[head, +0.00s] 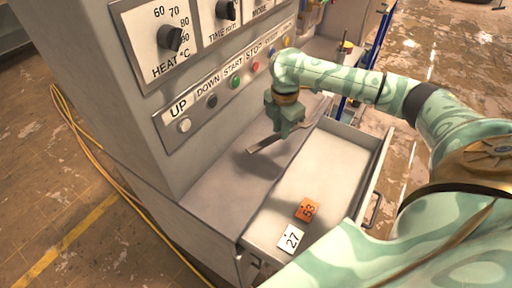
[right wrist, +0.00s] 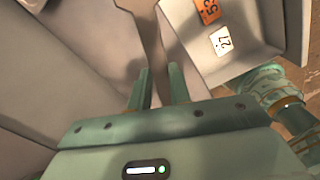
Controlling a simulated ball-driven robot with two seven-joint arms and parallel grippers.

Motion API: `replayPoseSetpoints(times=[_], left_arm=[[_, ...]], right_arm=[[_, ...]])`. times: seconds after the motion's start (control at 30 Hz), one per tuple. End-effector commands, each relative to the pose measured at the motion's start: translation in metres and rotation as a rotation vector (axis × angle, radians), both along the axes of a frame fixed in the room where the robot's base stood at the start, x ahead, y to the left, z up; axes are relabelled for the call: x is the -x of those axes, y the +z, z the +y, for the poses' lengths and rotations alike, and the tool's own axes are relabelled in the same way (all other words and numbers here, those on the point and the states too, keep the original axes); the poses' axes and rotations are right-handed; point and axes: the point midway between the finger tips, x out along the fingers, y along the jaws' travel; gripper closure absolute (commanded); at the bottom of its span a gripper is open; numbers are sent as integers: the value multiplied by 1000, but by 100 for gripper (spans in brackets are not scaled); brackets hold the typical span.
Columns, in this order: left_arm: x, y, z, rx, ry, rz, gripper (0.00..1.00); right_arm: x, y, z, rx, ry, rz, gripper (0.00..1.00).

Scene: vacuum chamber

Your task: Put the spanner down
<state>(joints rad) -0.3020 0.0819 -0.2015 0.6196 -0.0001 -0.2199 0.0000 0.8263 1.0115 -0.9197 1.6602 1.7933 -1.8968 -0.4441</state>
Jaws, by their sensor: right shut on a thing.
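My right gripper (head: 280,132) is shut on the spanner (head: 264,144), a flat grey-brown tool. Its free part sticks out to the left of the fingers, over the grey ledge (head: 215,190) in front of the control panel. A shadow lies on the ledge below it; I cannot tell whether the spanner touches the ledge. In the right wrist view the spanner (right wrist: 150,40) runs up and away from between the two fingers (right wrist: 162,78). The part between the fingers is partly hidden. My left gripper is not in view.
An open drawer (head: 320,172) beside the ledge holds an orange tag marked 53 (head: 307,209) and a white tag marked 27 (head: 291,239). The control panel (head: 190,110) with buttons and knobs rises behind the ledge. A yellow cable (head: 95,160) lies on the floor at left.

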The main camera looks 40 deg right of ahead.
Motion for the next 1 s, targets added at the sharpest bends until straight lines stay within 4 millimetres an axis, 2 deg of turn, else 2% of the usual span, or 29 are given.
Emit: replayPoseSetpoints(times=[0.03, 0.13, 0.2, 0.33, 0.57, 0.63, 0.8, 1.0], left_arm=[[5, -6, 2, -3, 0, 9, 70], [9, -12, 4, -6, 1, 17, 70], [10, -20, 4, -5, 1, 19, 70], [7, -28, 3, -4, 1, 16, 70], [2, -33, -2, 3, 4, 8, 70], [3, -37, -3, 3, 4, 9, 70], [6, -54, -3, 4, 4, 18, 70], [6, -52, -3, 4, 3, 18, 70]], right_arm=[[-6, -10, 17, -5, 6, 0, 100], [-15, -24, 44, -4, 4, 1, 100], [-19, -41, 57, -3, 1, 3, 100], [-25, -63, 74, -2, 0, 3, 100], [-29, -76, 85, -1, -1, 1, 100], [-31, -84, 91, -1, 0, 2, 100], [-31, -113, 89, 1, -3, 2, 100], [-31, -110, 89, 1, -2, -1, 100]])
